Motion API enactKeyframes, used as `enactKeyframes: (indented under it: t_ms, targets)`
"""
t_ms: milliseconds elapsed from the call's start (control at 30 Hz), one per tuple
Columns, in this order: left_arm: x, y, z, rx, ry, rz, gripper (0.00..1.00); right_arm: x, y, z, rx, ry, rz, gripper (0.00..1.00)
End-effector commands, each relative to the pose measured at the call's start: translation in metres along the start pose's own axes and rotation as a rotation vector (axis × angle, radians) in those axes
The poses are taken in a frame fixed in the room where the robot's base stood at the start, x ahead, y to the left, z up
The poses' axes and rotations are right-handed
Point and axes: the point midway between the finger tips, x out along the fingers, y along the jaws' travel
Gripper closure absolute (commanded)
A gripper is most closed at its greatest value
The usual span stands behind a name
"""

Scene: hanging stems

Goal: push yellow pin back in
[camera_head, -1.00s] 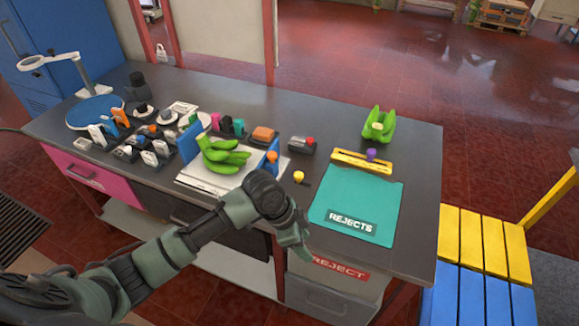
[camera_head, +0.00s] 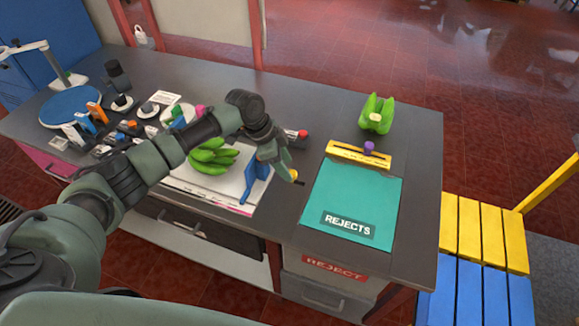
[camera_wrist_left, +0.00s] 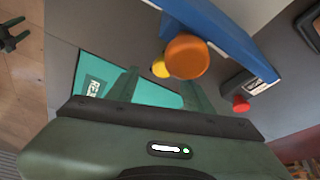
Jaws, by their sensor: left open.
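In the left wrist view the yellow pin (camera_wrist_left: 160,68) peeks out behind an orange knob (camera_wrist_left: 186,56) on a blue upright plate. My left gripper also shows there (camera_wrist_left: 160,88), its two fingers apart with nothing held between them. The pin head appears between the fingers in that view, beyond their tips or close to them; contact cannot be told. The pin's shaft is hidden.
A teal REJECTS mat (camera_head: 340,194) lies to the right, with a yellow slotted bar (camera_head: 345,151) bearing a purple knob behind it. Green bananas (camera_head: 210,157) lie on a white scale. A blue plate (camera_head: 256,179) stands beside my gripper. A red-knobbed box (camera_wrist_left: 240,92) is close by.

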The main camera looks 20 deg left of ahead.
Motion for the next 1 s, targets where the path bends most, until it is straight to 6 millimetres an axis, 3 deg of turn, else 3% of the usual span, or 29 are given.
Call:
enactKeyframes:
  t_ms: [167, 567, 733, 767, 1000]
  targets:
    - [0.023, 0.0, 0.0, -0.002, -0.002, 0.001, 0.49, -0.008, 0.001, 0.018, -0.002, -0.027, 0.001, 0.47]
    - [0.034, 0.0, 0.001, 0.0, -0.001, -0.001, 0.49, -0.007, 0.005, -0.007, -0.002, 0.009, 0.006, 0.47]
    - [0.034, 0.0, 0.001, 0.0, -0.001, -0.001, 0.96, -0.007, 0.004, -0.005, -0.001, 0.005, 0.005, 0.47]
    - [0.034, 0.0, 0.001, 0.0, -0.001, -0.001, 1.0, -0.007, 0.004, -0.004, -0.001, 0.005, 0.005, 0.47]
    - [0.034, 0.0, 0.001, 0.0, -0.002, -0.001, 1.0, -0.008, 0.002, 0.001, -0.001, -0.003, 0.002, 0.47]
